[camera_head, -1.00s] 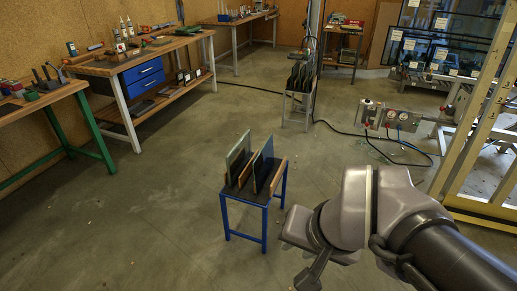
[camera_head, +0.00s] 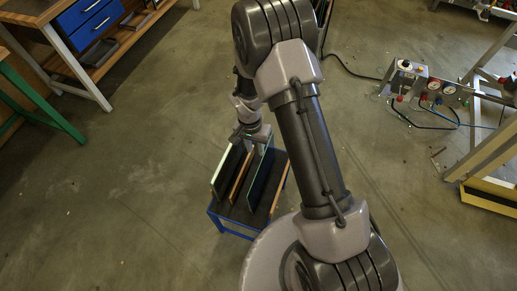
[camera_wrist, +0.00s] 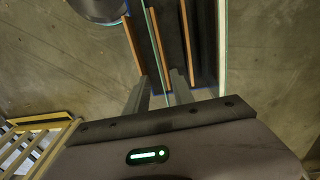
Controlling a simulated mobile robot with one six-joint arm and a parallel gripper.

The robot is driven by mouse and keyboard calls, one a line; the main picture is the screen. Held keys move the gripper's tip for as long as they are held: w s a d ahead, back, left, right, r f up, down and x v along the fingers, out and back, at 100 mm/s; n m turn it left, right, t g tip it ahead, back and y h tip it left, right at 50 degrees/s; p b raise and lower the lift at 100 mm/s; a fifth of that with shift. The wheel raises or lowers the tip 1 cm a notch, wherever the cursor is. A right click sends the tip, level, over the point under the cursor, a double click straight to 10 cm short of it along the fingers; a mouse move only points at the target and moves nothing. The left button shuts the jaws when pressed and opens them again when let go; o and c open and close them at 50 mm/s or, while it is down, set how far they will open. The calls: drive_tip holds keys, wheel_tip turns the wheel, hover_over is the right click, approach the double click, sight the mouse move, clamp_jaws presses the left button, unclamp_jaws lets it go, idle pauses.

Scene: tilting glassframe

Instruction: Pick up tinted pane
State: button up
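Two panes stand upright in a blue-legged rack (camera_head: 230,229) with wooden slats. The right pane (camera_head: 262,178) looks dark with a blue-green edge and seems to be the tinted one. The left pane (camera_head: 226,170) has a pale edge. My gripper (camera_head: 253,139) is at the rack's far end, pointing down by the panes' tops. In the wrist view my gripper (camera_wrist: 160,80) has its two fingers apart, with a thin teal pane edge (camera_wrist: 152,45) running between them. Contact with the pane cannot be made out.
A workbench with blue drawers (camera_head: 85,18) stands at the upper left, a green-legged table (camera_head: 40,105) at the left edge. A gauge box with cables (camera_head: 425,85) and a frame are at the right. The floor around the rack is clear.

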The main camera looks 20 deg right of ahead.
sight(260, 171)
drive_tip(key=f+b, duration=0.2)
drive_tip(key=f, duration=0.3)
drive_tip(key=s+d+f+b, duration=0.1)
drive_tip(key=f+b, duration=0.1)
drive_tip(key=f, duration=0.4)
drive_tip(key=f+b, duration=0.2)
drive_tip(key=f, duration=0.4)
drive_tip(key=shift+s+d, duration=0.25)
drive_tip(key=shift+s, duration=0.05)
drive_tip(key=shift+r, duration=0.1)
clamp_jaws()
